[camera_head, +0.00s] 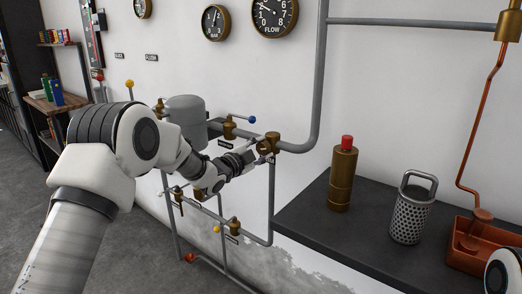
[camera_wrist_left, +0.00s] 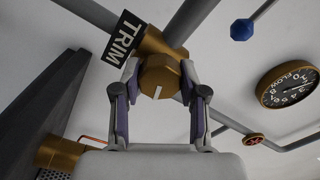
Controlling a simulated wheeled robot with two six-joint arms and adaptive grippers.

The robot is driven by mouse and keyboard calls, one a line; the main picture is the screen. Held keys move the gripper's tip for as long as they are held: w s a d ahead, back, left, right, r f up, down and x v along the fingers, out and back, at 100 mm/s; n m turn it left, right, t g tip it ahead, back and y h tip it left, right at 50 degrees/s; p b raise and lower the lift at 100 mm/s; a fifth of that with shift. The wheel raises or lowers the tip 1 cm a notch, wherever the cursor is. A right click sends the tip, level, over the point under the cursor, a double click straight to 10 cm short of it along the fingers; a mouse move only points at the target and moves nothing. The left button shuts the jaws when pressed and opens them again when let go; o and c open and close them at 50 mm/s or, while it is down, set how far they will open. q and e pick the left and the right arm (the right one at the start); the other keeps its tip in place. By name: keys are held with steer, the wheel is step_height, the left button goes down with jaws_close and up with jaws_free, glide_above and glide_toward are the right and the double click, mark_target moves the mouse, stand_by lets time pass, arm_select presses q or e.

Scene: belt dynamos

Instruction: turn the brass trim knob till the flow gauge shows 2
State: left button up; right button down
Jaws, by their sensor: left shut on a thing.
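The brass trim knob (camera_head: 264,146) sits on a brass valve body on the grey wall pipe. My left gripper (camera_head: 254,150) reaches it from the left. In the left wrist view, the two fingers of the gripper (camera_wrist_left: 160,82) are shut on the round knob (camera_wrist_left: 158,74), one on each side. A white mark on the knob's face points toward the bottom of that picture. A black TRIM label (camera_wrist_left: 124,37) is beside it. The flow gauge (camera_head: 272,14) is cut by the top edge of the head view; it also shows tilted in the wrist view (camera_wrist_left: 289,86). I cannot read its needle surely.
Grey pipes run around the knob, with a blue-tipped lever (camera_head: 252,119) just above left. A dark counter (camera_head: 310,213) at right holds a brass bottle (camera_head: 342,180), a perforated metal canister (camera_head: 411,212) and a copper tray (camera_head: 462,250). A second gauge (camera_head: 216,22) hangs left.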

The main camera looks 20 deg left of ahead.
arm_select(q)
steer(key=o, duration=1.2)
steer(key=shift+c, duration=0.2)
steer(key=v, duration=1.2)
